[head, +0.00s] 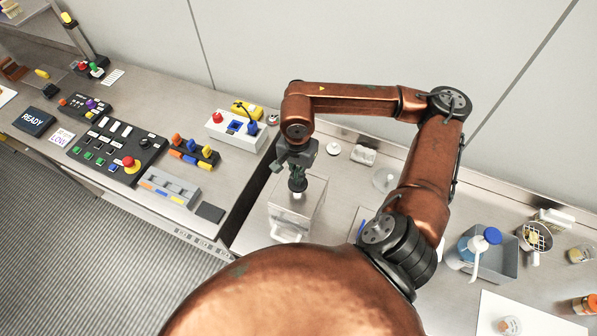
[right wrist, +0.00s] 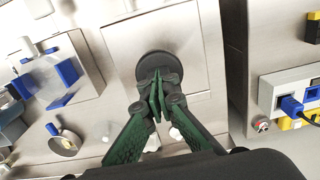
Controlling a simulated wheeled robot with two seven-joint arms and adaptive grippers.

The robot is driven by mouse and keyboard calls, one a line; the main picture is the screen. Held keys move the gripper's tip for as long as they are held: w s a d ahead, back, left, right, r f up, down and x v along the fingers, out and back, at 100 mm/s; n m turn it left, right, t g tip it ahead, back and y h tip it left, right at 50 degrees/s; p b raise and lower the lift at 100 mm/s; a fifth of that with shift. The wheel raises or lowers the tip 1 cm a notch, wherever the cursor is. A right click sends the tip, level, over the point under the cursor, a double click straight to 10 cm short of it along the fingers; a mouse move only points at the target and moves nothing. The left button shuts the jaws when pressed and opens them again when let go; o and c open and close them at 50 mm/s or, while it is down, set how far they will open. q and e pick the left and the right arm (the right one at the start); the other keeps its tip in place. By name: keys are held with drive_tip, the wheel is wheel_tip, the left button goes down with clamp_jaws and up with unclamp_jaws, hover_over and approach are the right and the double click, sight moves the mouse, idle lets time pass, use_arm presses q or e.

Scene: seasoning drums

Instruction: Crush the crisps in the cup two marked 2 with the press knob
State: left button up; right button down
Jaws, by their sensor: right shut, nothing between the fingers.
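My right gripper (head: 297,165) hangs over a pale metal box (head: 313,206), pointing down. The dark round press knob (head: 298,185) is on the box top directly under the fingertips. In the right wrist view the knob (right wrist: 152,62) is a black disc, and my right gripper (right wrist: 157,92) is shut with its fingertips over it. Whether they touch it I cannot tell. A whitish cup-like shape with a handle (head: 287,234) is at the box's front; no mark 2 is readable. A handled cup with yellowish pieces (head: 535,237) stands far right. My left gripper is out of view.
Left of the box is a console with a large button panel (head: 117,146) and a white switch box (head: 236,129). A wall closes the back.

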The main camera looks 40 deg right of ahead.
wheel_tip(320, 180, up, 8)
drive_tip(key=p, duration=0.3)
drive_tip(key=shift+f, duration=0.25)
drive_tip(key=shift+f, duration=0.1)
idle(0.6)
drive_tip(key=shift+f+b, duration=3.65)
drive_tip(key=shift+f, duration=0.15)
drive_tip(key=shift+r, duration=0.2)
wheel_tip(320, 180, up, 7)
drive_tip(key=p, duration=0.3)
drive_tip(key=shift+r+p, duration=0.2)
drive_tip(key=shift+p, duration=0.1)
drive_tip(key=shift+f, duration=0.15)
